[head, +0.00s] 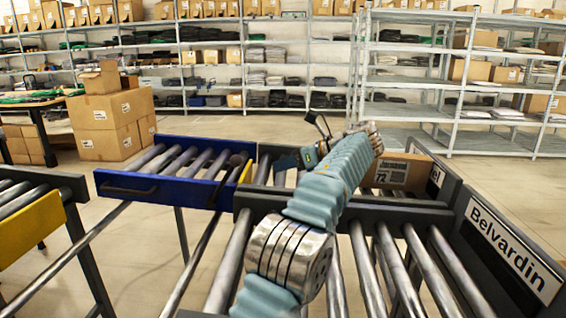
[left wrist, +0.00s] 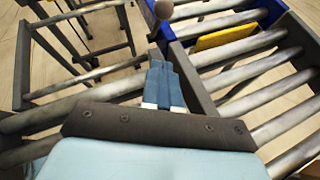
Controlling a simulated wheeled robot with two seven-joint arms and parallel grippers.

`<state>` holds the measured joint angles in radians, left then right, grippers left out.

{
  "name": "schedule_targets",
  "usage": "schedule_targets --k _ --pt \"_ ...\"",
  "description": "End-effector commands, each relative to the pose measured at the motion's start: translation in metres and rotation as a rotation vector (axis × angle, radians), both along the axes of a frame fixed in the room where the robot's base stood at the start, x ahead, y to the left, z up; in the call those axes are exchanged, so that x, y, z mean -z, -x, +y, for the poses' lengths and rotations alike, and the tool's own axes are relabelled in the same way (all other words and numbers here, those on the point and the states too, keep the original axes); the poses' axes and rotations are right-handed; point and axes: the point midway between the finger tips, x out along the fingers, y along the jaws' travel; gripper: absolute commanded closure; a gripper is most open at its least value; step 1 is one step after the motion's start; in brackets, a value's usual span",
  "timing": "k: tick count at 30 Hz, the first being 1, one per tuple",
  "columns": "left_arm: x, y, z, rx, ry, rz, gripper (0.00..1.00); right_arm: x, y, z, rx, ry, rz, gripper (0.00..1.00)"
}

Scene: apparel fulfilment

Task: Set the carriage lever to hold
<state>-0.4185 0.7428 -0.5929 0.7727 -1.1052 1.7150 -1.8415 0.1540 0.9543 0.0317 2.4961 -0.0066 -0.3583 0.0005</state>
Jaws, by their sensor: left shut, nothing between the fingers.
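The blue carriage (head: 150,192) with its grey rollers stands left of centre in the head view; its blue edge also shows in the left wrist view (left wrist: 190,28). A dark round knob (head: 237,160), apparently the lever's, is at the carriage's right end. The knob (left wrist: 163,9) also shows at the top of the left wrist view. My left gripper (head: 279,164) is to the right of the knob and apart from it. Its blue fingers (left wrist: 158,66) are shut, empty and point towards the knob. The lever's marked positions cannot be read.
A roller conveyor (head: 440,270) with a "Belvardin" sign (head: 510,250) is at the right. A labelled carton (head: 400,172) sits behind my arm. Another conveyor with a yellow plate (head: 30,230) is at the left. Cartons (head: 105,125) stand behind the carriage; shelves line the back.

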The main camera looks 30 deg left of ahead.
Motion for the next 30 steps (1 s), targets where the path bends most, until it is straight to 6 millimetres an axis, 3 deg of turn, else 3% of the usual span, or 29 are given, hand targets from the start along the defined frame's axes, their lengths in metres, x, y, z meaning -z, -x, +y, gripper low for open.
schedule_targets --k 9,15,30 --pt "0.031 0.009 0.062 -0.004 0.000 0.002 1.00 0.009 0.000 0.000 0.001 0.001 0.000 0.57" --pt "0.018 0.008 0.089 -0.003 -0.001 -0.002 1.00 0.001 0.000 0.000 0.000 0.000 0.000 0.57" --pt "0.015 0.008 0.098 0.000 0.000 -0.001 1.00 0.000 0.000 0.000 0.000 0.000 0.000 0.57"
